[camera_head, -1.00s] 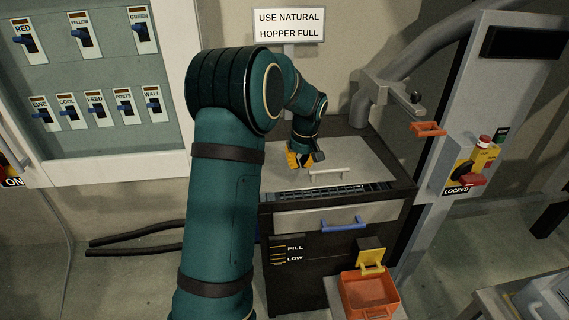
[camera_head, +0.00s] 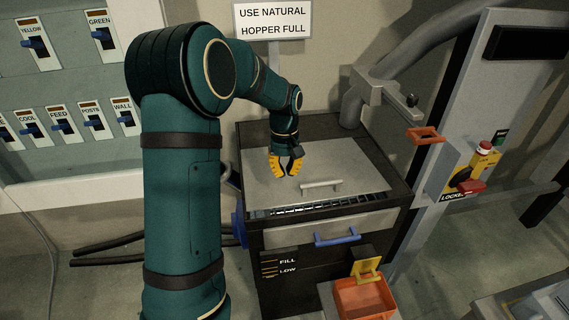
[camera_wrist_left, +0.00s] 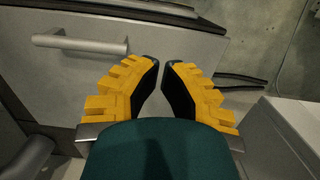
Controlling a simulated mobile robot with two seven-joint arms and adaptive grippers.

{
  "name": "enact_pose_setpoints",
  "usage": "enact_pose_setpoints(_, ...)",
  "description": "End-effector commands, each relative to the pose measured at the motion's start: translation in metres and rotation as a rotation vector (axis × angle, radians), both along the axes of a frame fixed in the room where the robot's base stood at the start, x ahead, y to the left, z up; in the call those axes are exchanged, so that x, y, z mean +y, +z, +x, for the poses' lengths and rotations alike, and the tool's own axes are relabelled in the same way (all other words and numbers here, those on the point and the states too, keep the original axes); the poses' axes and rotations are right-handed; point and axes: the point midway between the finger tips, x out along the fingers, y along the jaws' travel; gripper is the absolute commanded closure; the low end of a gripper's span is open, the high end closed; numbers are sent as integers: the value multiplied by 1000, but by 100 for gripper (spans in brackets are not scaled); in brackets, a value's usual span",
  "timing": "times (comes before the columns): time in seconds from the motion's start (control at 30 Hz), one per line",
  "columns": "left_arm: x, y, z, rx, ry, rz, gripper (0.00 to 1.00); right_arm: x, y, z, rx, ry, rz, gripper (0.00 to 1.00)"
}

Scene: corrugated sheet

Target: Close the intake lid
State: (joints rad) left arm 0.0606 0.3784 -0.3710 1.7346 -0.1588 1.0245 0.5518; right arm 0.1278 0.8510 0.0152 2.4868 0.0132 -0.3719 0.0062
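The intake lid (camera_head: 270,172) is a flat grey plate on top of the dark hopper box (camera_head: 400,180), with a pale bar handle (camera_head: 321,186) near its front edge. A strip of dark grille (camera_head: 325,206) shows uncovered in front of the lid. My left gripper (camera_head: 286,173), with yellow fingers, is over the lid, left of and behind the handle. In the left wrist view its fingertips (camera_wrist_left: 158,63) are a little apart with nothing between them. The handle (camera_wrist_left: 80,43) lies left of the fingers there, apart from them. My right gripper is not in view.
A blue handle (camera_head: 337,239) is on the box front, above an orange bin (camera_head: 365,298) and yellow latch (camera_head: 367,268). A grey post with a locked switch (camera_head: 468,182) stands right. A switch panel (camera_head: 60,65) is left. A sign (camera_head: 272,20) stands behind.

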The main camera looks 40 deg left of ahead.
Motion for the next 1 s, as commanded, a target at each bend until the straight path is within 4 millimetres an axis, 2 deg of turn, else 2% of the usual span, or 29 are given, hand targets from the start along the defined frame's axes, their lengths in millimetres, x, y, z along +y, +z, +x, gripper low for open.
enact_pose_setpoints(0.03,-1,-13,-2,5,1,-1,100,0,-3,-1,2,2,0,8)
enact_pose_setpoints(0.2,-4,-46,-4,4,1,0,100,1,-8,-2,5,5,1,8)
enact_pose_setpoints(0.5,-7,-87,-7,2,2,0,100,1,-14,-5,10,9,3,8)
enact_pose_setpoints(0.67,-8,-94,-7,-1,1,0,100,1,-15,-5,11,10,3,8)
enact_pose_setpoints(1.0,-8,-95,-7,-1,1,1,100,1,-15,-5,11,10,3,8)
